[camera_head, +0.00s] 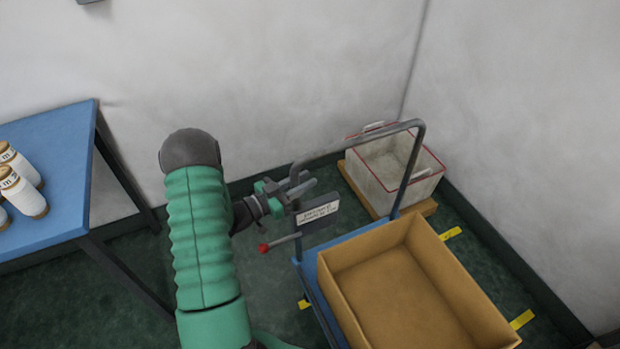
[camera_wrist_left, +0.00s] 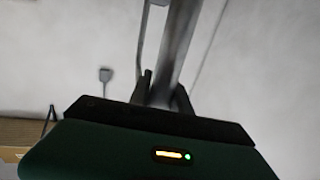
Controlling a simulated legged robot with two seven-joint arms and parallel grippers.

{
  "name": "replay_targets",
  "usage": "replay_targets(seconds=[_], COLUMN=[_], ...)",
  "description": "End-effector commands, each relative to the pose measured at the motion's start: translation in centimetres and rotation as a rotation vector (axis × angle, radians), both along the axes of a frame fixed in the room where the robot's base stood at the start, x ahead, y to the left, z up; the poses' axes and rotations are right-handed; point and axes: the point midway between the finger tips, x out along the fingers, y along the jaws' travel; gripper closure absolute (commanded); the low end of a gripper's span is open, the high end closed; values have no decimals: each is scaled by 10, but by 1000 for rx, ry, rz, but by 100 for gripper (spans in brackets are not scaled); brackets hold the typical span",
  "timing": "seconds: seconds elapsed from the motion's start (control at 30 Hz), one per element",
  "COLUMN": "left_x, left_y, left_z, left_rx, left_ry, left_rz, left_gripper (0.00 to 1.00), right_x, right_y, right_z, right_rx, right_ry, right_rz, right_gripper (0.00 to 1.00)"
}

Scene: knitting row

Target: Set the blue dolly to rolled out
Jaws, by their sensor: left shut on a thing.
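The blue dolly (camera_head: 310,262) stands on the dark green floor against the corner, with an open cardboard box (camera_head: 338,295) on its deck. Its grey push handle (camera_head: 411,160) rises at the far end, with a small sign plate on its left post. A red-knobbed lever (camera_head: 264,248) sticks out to the left below the plate. My left gripper (camera_head: 298,186) is shut on the dolly's handle at its left post. In the left wrist view the grey handle bar (camera_wrist_left: 176,50) runs up from between the fingers (camera_wrist_left: 162,92). My right gripper is not in view.
A blue table (camera_head: 62,150) with several white thread cones (camera_head: 22,190) stands at the left. A white bin with red trim (camera_head: 385,178) sits on a wooden pallet behind the handle. Yellow floor marks (camera_head: 522,319) lie around the dolly. Grey walls close the back and right.

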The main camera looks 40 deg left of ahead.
Motion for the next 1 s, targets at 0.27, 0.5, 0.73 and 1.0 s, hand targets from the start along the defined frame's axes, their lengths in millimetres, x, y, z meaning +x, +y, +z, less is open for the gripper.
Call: replay_targets(seconds=[0.27,0.5,0.73,1.0], left_x=[-4,-4,-2,-26], left_y=[5,4,2,8], left_z=[1,1,0,0], left_rx=[5,4,2,1], left_ry=[-1,0,2,3], left_rz=[11,9,6,9], left_gripper=[100,57,55,55], right_x=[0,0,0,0], right_y=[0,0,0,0], right_z=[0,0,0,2], right_rx=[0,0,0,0], right_ry=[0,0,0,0], right_rz=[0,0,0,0], right_gripper=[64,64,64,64])
